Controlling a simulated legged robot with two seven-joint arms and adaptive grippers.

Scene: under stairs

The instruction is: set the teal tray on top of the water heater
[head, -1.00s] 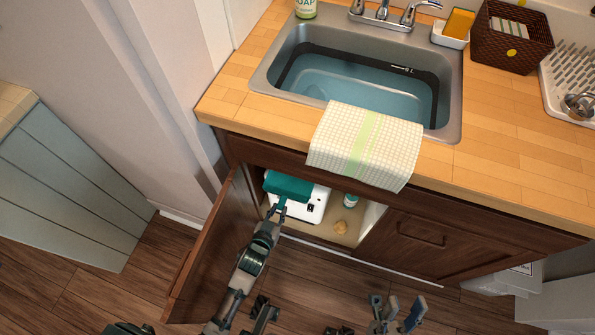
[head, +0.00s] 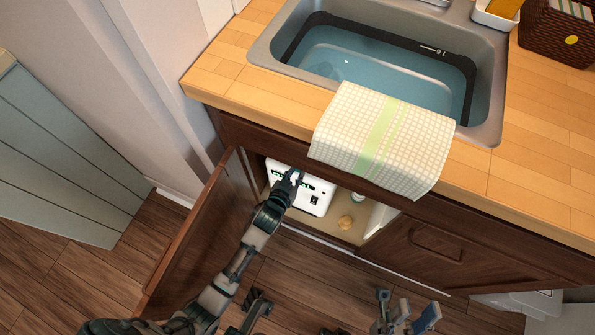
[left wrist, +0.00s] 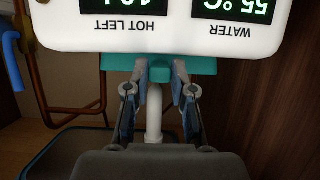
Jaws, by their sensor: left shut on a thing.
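The white water heater (head: 302,204) stands inside the open cupboard under the sink. Its lit displays show upside down in the left wrist view (left wrist: 180,38). The teal tray (left wrist: 203,66) shows there as a strip along the heater's top edge, between the fingers. I cannot tell whether it rests on the heater. In the head view the tray is hidden behind the counter edge and towel. My left gripper (head: 292,178) is shut on the tray at the heater's upper front. My right gripper (head: 405,312) is empty and open, low in front of the cupboard.
The open cupboard door (head: 190,240) stands just left of my left arm. The counter edge and hanging towel (head: 385,140) overhang the opening. A white pipe (left wrist: 154,115) shows behind the fingers.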

